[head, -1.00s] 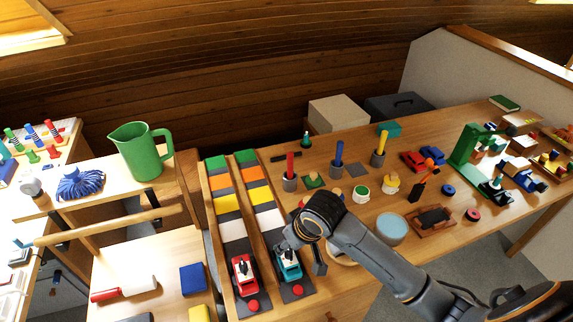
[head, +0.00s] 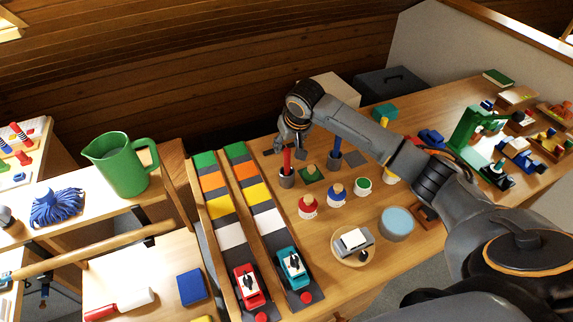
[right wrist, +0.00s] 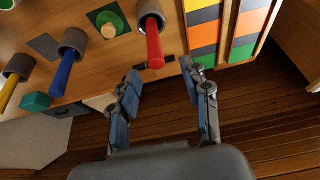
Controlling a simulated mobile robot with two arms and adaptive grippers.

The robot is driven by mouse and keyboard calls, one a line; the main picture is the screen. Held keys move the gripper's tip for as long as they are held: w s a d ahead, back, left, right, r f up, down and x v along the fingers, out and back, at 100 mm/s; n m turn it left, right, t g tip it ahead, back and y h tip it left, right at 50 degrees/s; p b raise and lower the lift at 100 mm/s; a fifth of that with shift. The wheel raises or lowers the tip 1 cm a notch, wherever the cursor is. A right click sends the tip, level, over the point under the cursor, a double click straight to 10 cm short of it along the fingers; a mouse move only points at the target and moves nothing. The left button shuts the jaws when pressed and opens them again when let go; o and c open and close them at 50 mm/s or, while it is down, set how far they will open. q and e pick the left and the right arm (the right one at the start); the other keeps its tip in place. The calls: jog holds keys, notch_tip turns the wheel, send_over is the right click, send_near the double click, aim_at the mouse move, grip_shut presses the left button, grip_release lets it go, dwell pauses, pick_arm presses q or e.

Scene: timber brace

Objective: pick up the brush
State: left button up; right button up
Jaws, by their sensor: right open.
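No thing can be named a brush with certainty. A red rod (head: 287,160) stands in a grey cup (head: 286,179) near the table's back; the right wrist view shows the red rod (right wrist: 153,44) too. A blue rod (head: 336,147) and a yellow rod (right wrist: 8,88) stand in similar cups. A thin dark bar (right wrist: 168,60) lies near the back edge. My right gripper (head: 288,143) is above and behind the red rod, open and empty. In the right wrist view its fingers (right wrist: 162,74) frame the dark bar and the red rod's tip, apart from both. My left gripper is out of view.
Two coloured lanes (head: 230,205) with a red car (head: 247,286) and a teal car (head: 293,268) lie left. Several round-topped pots, including a red one (head: 308,207), stand in front of the cups. A green jug (head: 121,164) and a red-handled white roller (head: 125,301) are further left.

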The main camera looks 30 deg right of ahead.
aim_at(288, 152)
jog(key=p+x, duration=0.1)
jog(key=x, duration=0.2)
jog(key=shift+s+d, duration=0.15)
jog(key=x, duration=0.3)
jog(key=shift+d+f, duration=0.15)
jog(key=shift+f, duration=0.35)
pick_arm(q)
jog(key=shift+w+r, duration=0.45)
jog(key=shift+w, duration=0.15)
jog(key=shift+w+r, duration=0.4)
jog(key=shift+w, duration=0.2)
pick_arm(e)
grip_shut()
